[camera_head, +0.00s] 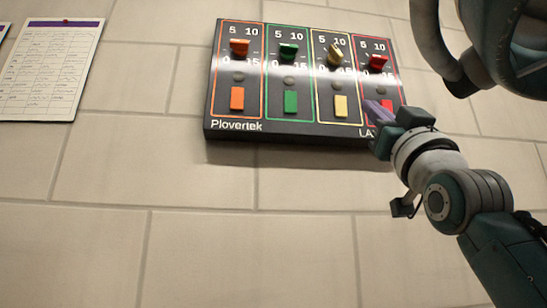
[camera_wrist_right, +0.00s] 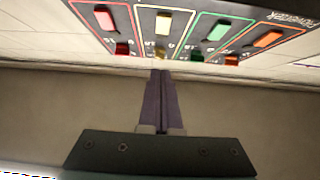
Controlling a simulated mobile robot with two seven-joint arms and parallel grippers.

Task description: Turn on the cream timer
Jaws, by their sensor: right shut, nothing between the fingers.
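A dark timer panel with orange, green, cream and red columns hangs on the wall.
The orange switch (camera_head: 237,99), green switch (camera_head: 291,102) and red switch (camera_wrist_right: 105,18) sit beside the cream one. A paper sheet (camera_head: 50,70) hangs on the tiled wall at the left. The wall below the panel is clear.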

